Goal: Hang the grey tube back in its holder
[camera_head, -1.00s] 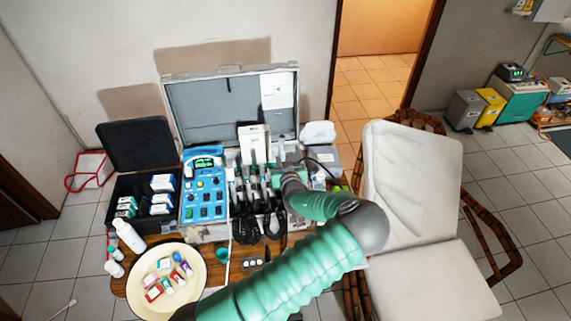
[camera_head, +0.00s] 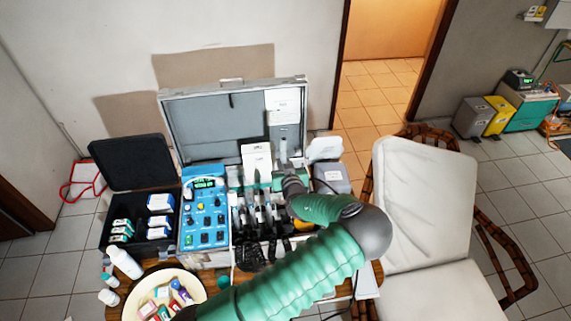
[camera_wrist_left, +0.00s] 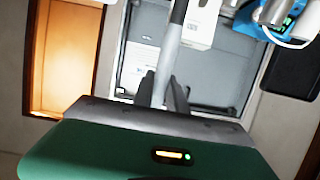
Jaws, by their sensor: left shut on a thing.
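My left gripper (camera_head: 284,174) is over the right part of the open metal case (camera_head: 190,118). It also shows in the left wrist view (camera_wrist_left: 169,88), its fingers shut on the grey tube (camera_wrist_left: 173,50). The tube runs away from the fingers toward the top of that view. In the head view a short grey piece of the tube (camera_head: 283,151) stands up above the gripper. A row of dark and grey handpieces in holders (camera_head: 258,215) is in the case, left of my gripper. I cannot tell which holder belongs to the tube. My right gripper is not in view.
A blue control panel (camera_head: 204,213) stands left of the handpieces. A black box (camera_head: 139,209) with small packs is farther left. A cream plate (camera_head: 193,284) with small items is in front. A white reclining chair (camera_head: 424,205) stands close on the right.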

